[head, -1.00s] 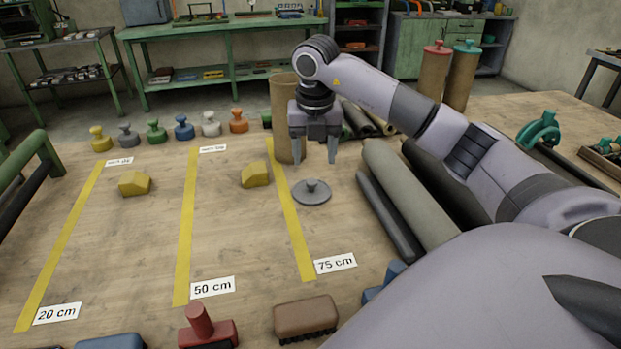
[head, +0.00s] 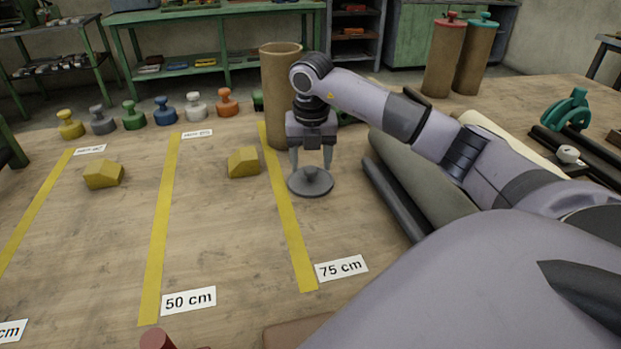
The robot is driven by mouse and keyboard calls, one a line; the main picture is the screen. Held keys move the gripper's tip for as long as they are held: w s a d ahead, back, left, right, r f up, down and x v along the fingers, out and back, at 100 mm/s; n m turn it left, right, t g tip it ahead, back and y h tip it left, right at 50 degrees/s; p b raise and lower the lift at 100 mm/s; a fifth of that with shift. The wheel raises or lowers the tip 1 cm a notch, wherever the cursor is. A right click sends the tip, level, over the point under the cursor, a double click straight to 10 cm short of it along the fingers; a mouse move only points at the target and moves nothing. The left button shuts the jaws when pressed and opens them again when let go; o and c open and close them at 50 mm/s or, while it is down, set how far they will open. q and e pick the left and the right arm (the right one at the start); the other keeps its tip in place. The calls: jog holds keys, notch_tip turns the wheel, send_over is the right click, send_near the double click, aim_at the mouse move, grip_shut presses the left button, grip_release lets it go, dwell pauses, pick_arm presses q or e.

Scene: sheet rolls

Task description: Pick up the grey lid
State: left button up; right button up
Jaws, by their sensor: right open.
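The grey lid (head: 310,183) lies flat on the wooden table, just right of the yellow strip by the 75 cm label. It is a round disc with a knob in its middle. My right gripper (head: 311,168) is directly above it, pointing down. Its two fingers are apart, one on each side of the knob, with their tips close over the disc. I cannot tell whether the fingers touch the lid. My left gripper is not in view.
A brown cardboard tube (head: 281,95) stands upright just behind my right gripper. Rolled sheets (head: 392,190) lie to the right under my arm. Yellow wedge blocks (head: 244,162) sit to the left. Several coloured knobbed weights (head: 194,107) line the back edge.

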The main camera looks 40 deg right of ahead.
aim_at(311, 176)
notch_tip(311, 176, down, 3)
jog(key=shift+w+d+r, duration=0.15)
jog(key=shift+r, duration=0.05)
jog(key=c, duration=1.1)
